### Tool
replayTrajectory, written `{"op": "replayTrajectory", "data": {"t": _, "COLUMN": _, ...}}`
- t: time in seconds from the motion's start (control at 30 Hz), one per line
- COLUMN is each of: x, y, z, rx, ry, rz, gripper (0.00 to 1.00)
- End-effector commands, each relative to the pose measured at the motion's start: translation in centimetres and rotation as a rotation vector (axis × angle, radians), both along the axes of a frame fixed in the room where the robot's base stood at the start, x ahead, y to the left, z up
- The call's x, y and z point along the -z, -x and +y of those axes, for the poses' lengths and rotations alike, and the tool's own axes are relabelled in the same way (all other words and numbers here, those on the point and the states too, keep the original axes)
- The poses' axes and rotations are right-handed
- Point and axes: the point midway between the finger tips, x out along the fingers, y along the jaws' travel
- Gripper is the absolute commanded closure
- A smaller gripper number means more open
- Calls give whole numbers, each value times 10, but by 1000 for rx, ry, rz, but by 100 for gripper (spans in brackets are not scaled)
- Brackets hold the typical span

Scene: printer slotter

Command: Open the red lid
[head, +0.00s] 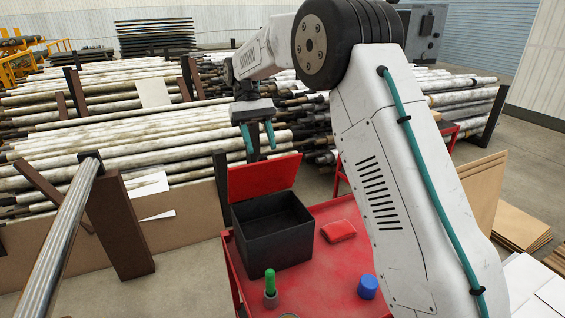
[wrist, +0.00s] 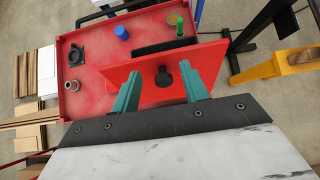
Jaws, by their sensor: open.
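The red lid (head: 264,177) stands raised at the back edge of a black box (head: 272,230), and the box's dark interior shows. In the wrist view the lid (wrist: 135,76) fills the middle, with a black knob (wrist: 163,77) on the face toward me. My gripper (head: 258,138) is open just above and behind the lid in the head view. In the wrist view its teal fingers (wrist: 160,92) are on either side of the knob, with gaps. I cannot tell whether either finger touches the lid.
The box stands on a red cart top (head: 318,283). A green-handled item (head: 270,283), a blue cylinder (head: 367,287) and a red block (head: 338,231) stand or lie near it. A metal rail (head: 62,240) is at the left, and stacked pipes (head: 110,145) lie behind.

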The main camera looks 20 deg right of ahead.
Motion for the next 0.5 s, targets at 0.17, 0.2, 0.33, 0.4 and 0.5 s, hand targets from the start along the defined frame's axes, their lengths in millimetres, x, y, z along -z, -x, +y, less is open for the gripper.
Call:
{"op": "replayTrajectory", "data": {"t": 0.17, "x": -3, "y": 35, "z": -1, "rx": -1, "ry": 1, "rz": 7, "gripper": 55}}
{"op": "replayTrajectory", "data": {"t": 0.2, "x": -4, "y": 44, "z": -2, "rx": -1, "ry": 1, "rz": 7, "gripper": 55}}
{"op": "replayTrajectory", "data": {"t": 0.33, "x": -6, "y": 73, "z": -3, "rx": 0, "ry": 0, "rz": 7, "gripper": 55}}
{"op": "replayTrajectory", "data": {"t": 0.4, "x": -8, "y": 90, "z": -4, "rx": 0, "ry": 0, "rz": 6, "gripper": 55}}
{"op": "replayTrajectory", "data": {"t": 0.5, "x": -10, "y": 113, "z": -5, "rx": 0, "ry": 0, "rz": 6, "gripper": 55}}
